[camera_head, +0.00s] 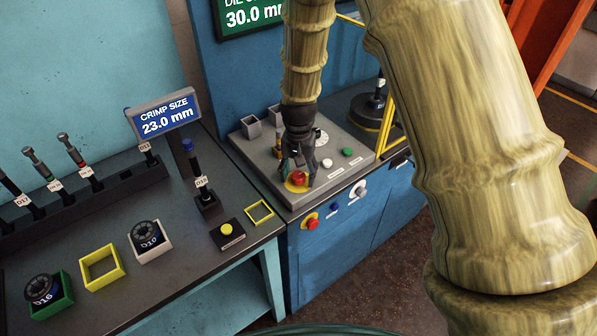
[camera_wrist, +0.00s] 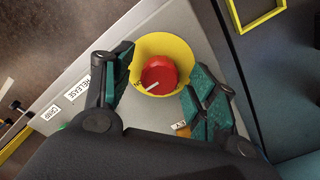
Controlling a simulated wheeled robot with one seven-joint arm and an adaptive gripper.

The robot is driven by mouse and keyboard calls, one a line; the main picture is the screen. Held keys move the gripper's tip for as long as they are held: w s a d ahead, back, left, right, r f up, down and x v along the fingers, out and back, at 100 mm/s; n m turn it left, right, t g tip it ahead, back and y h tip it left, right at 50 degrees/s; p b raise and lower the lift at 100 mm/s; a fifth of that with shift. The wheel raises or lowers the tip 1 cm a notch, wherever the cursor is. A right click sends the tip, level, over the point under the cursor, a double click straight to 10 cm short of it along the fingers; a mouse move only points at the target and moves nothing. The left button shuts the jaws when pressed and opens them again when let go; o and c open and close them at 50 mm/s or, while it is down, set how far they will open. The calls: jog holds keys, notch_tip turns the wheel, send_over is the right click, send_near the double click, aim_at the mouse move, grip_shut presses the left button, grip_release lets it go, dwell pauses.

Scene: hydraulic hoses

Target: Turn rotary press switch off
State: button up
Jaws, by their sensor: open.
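The red rotary switch knob (camera_head: 299,178) sits on a round yellow plate (camera_head: 296,187) at the front left corner of the grey press panel. In the wrist view the red knob (camera_wrist: 158,75) has a white mark at its lower-left edge, beside small lettering on the yellow plate (camera_wrist: 165,43) that I cannot read surely. My gripper (camera_head: 298,172) points down over the knob. In the wrist view my gripper (camera_wrist: 161,66) is open, with one teal-padded finger on each side of the knob. Gaps show between the pads and the knob; contact is not visible.
A green button (camera_head: 347,152) and a white button (camera_head: 327,163) lie right of the knob. A red emergency-style button (camera_head: 311,221) and a grey knob (camera_head: 359,190) are on the blue front. A yellow frame (camera_head: 260,212) and tool stands occupy the left bench.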

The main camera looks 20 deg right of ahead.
jog(key=c, duration=1)
jog(key=shift+c, duration=0.2)
jog(key=n, duration=0.4)
jog(key=shift+p, duration=0.4)
jog(key=n, duration=0.4)
jog(key=shift+n+p, duration=0.3)
jog(key=shift+p, duration=0.05)
jog(key=n, duration=0.4)
jog(key=shift+p, duration=0.35)
jog(key=shift+d+n+p, duration=0.1)
jog(key=shift+n+p, duration=0.35)
jog(key=shift+n, duration=2.25)
jog(key=shift+o, duration=0.2)
